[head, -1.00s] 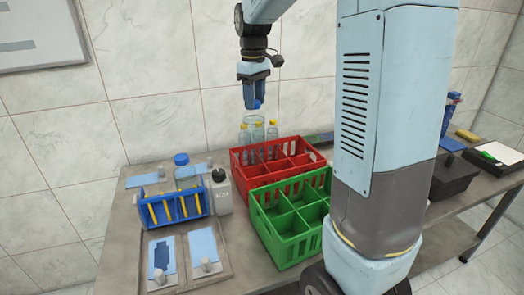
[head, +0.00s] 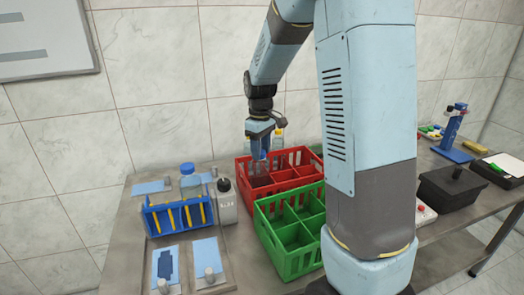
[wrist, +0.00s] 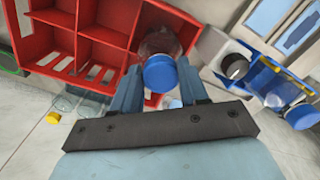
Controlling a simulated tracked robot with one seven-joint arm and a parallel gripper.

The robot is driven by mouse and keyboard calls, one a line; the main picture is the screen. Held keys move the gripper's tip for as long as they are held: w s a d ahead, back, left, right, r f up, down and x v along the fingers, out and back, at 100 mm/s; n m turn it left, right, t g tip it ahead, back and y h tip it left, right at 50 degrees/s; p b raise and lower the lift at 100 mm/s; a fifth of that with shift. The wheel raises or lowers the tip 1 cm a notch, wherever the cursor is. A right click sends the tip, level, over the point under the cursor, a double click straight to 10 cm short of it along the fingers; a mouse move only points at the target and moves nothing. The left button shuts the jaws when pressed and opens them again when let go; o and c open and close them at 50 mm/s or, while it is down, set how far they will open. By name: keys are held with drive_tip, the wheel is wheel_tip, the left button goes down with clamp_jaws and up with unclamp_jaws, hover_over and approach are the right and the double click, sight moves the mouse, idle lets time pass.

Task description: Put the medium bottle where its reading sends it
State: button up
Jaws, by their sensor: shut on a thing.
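My gripper (head: 259,152) is shut on a clear bottle with a blue cap. It grips the bottle near the blue cap (wrist: 160,73), and the clear body (wrist: 158,42) points down, away from the wrist. The bottle is at the left corner compartment of the red crate (head: 318,175); in the wrist view the crate (wrist: 60,18) has its walls around the body. I cannot tell whether the bottle touches the compartment floor. The green crate (head: 262,235) stands in front, with compartments that look empty.
A blue rack (head: 180,215) with yellow sticks, a blue-capped bottle (head: 189,181) and a white bottle with a dark cap (head: 227,207) stand to the left. Yellow-capped bottles (head: 278,135) stand behind the red crate. A dark box (head: 452,187) is at right.

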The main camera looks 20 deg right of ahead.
drive_tip(key=shift+f, duration=0.25)
drive_tip(key=o, duration=1)
drive_tip(key=shift+f, duration=0.1)
wheel_tip(320, 180, up, 12)
drive_tip(key=shift+s+d+r+m+t, duration=0.1)
drive_tip(key=shift+s+r+m+t, duration=0.8)
drive_tip(key=shift+s, duration=3.6)
drive_tip(key=shift+s+r+m+t, duration=0.45)
drive_tip(key=shift+s+m+t, duration=0.85)
drive_tip(key=shift+s, duration=3.25)
drive_tip(key=shift+s+d+r+m+t, duration=0.1)
drive_tip(key=shift+s+r+m+t, duration=0.95)
drive_tip(key=shift+s, duration=3.45)
